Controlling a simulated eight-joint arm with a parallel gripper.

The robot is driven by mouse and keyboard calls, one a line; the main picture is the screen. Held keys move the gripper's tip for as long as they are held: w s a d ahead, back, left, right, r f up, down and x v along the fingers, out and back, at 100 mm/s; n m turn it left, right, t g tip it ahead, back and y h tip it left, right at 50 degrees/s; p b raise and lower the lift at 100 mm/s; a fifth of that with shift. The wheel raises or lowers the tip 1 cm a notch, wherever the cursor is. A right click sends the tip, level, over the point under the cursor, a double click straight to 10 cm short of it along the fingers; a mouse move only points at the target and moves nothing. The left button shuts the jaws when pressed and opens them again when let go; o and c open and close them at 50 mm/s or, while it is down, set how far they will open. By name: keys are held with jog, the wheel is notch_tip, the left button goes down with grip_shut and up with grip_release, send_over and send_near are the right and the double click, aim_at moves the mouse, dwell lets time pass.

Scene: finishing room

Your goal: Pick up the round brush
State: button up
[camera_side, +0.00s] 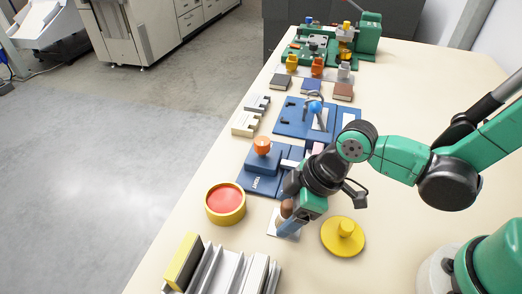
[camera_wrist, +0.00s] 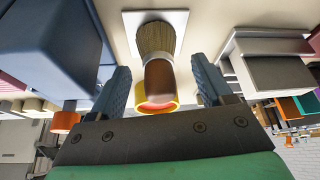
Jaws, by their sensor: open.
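The round brush (camera_wrist: 157,60) stands on a white square plate (camera_wrist: 128,19), bristles against the plate. Its light bristles, metal band and brown handle show in the wrist view. In the side view its brown handle (camera_side: 287,208) is partly hidden by my gripper. My gripper (camera_wrist: 164,82) is open, with one blue finger on each side of the brush in the picture and a gap on both sides. In the side view my gripper (camera_side: 298,215) is low over the plate.
A round yellow tin with a red top (camera_side: 226,203) is left of my gripper, and a yellow knobbed disc (camera_side: 342,238) is close on the right. A grey ridged rack (camera_side: 232,272) stands in front. Blue fixtures (camera_side: 262,180) lie behind.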

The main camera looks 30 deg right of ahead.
aim_at(289, 204)
grip_shut()
dwell(0.5)
notch_tip(289, 204, up, 20)
dwell(0.7)
